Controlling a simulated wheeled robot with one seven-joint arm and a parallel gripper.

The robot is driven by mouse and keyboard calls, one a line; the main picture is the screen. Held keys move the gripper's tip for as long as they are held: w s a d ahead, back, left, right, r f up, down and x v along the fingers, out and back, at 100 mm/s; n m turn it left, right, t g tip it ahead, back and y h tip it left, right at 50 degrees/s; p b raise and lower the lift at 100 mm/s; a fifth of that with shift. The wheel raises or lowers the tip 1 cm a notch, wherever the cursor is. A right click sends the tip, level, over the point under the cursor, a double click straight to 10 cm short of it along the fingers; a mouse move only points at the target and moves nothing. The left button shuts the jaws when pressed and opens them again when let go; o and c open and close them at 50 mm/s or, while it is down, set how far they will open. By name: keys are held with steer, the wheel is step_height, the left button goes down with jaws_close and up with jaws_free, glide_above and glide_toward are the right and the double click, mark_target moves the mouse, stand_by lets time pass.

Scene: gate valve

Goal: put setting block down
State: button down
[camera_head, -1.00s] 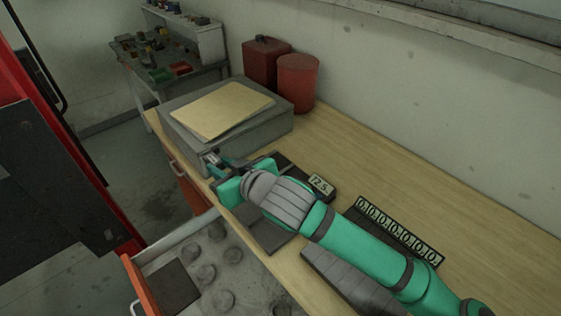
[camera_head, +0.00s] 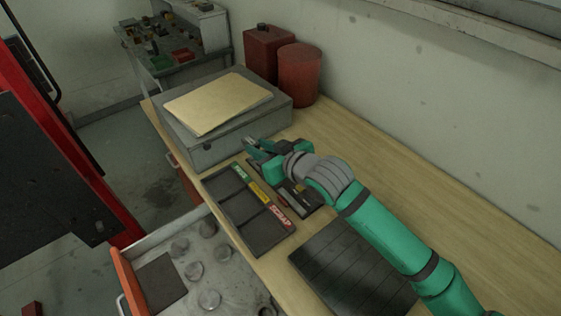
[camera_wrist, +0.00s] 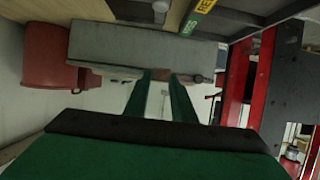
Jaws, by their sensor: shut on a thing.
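My gripper (camera_head: 256,147) is at the front right corner of the grey box, just above the bench. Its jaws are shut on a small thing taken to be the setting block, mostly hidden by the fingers. In the wrist view the two green fingers of my gripper (camera_wrist: 160,82) run forward, and the held block cannot be made out clearly. Below my gripper in the head view, a dark tray (camera_head: 310,205) holds small parts, partly covered by my arm.
A dark three-part tray (camera_head: 262,238) has green, yellow and red labels, the red reading SCRAP. The grey box (camera_head: 207,150) carries a tan folder (camera_head: 215,103). Red cans (camera_head: 299,75) stand behind. A ribbed dark mat (camera_head: 335,262) lies nearer. An open drawer (camera_head: 215,285) sticks out at front.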

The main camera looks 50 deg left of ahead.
steer(key=w+f, duration=0.4)
steer(key=w+d+f, duration=0.1)
steer(key=w+f, duration=0.1)
steer(key=shift+w, duration=0.1)
steer(key=shift+w+f, duration=0.2)
steer(key=shift+f, duration=1.55)
steer(key=c, duration=1.8)
jaws_free()
steer(key=shift+f, duration=0.1)
steer(key=shift+o, duration=0.2)
steer(key=shift+v, duration=3.75)
